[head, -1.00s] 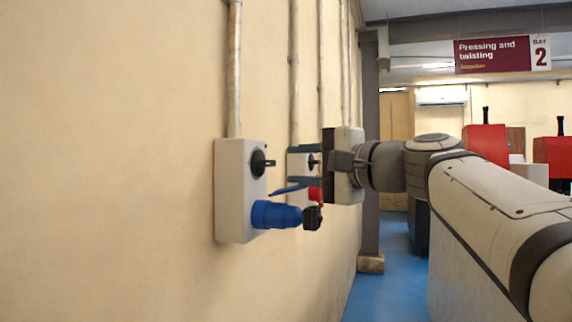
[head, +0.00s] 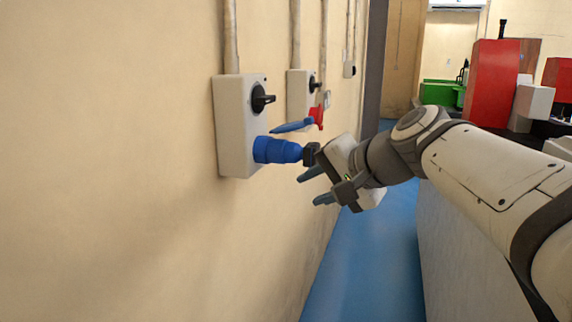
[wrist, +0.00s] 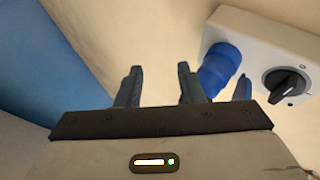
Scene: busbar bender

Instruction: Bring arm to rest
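My gripper (head: 312,187) is in front of the wall, below and right of the near switch box (head: 236,128). Its two blue-grey fingers point left toward the wall and are spread apart. In the wrist view, the gap between the fingers (wrist: 160,78) is empty. A blue plug (head: 276,150) sits in the near box, its black end close to my gripper in the picture. I cannot tell how far apart they are in depth. In the wrist view the blue plug (wrist: 218,70) is beyond the right finger, beside a black rotary switch (wrist: 287,84).
A second switch box (head: 298,95) with a red connector (head: 317,116) is farther along the wall. A blue flap (head: 292,126) sticks out near it. Blue floor (head: 360,270) lies clear below my gripper. Red machines (head: 494,82) and green bins (head: 440,93) stand at the back right.

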